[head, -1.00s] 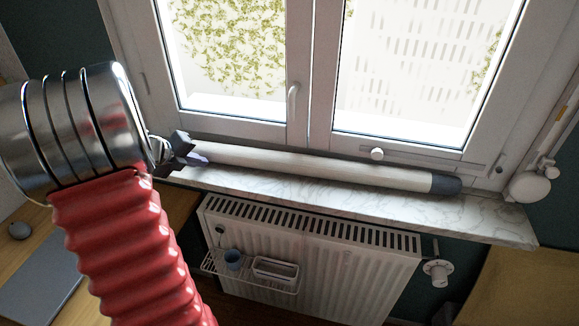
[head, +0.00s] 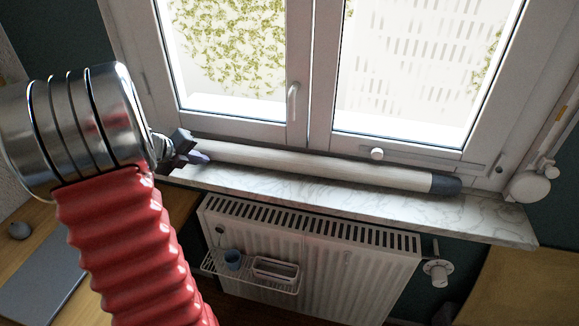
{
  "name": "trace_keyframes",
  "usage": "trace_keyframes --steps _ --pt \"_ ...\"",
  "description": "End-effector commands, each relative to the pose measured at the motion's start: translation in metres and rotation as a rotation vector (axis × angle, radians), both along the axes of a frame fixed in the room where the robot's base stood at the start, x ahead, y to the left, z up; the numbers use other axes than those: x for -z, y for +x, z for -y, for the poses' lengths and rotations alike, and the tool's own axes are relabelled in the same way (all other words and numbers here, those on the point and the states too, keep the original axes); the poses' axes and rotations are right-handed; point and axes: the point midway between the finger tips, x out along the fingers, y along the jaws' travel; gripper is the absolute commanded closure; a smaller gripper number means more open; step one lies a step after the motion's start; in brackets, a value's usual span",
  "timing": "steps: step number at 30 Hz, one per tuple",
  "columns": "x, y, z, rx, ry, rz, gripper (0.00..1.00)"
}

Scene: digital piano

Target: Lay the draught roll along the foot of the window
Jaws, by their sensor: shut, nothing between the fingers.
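The draught roll (head: 320,166) is a long pale roll with a dark end cap at its right. It lies on the marble window sill (head: 380,205), along the foot of the white-framed window (head: 310,70). My gripper (head: 196,153) is at the roll's left end, with its dark fingers shut and nothing held. The fingers cover the roll's left end, so I cannot tell whether they touch it.
A window handle (head: 292,102) sticks out above the roll. Wooden surfaces lie at lower left and lower right.

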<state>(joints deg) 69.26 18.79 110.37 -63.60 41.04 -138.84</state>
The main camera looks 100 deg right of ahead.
Motion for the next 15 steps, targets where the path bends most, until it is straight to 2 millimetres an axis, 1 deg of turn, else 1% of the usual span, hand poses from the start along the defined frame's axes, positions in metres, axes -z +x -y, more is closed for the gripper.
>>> trace_keyframes --steps 15 --pt "0.0005 -0.0023 0.0046 0.001 0.001 0.0 1.0"
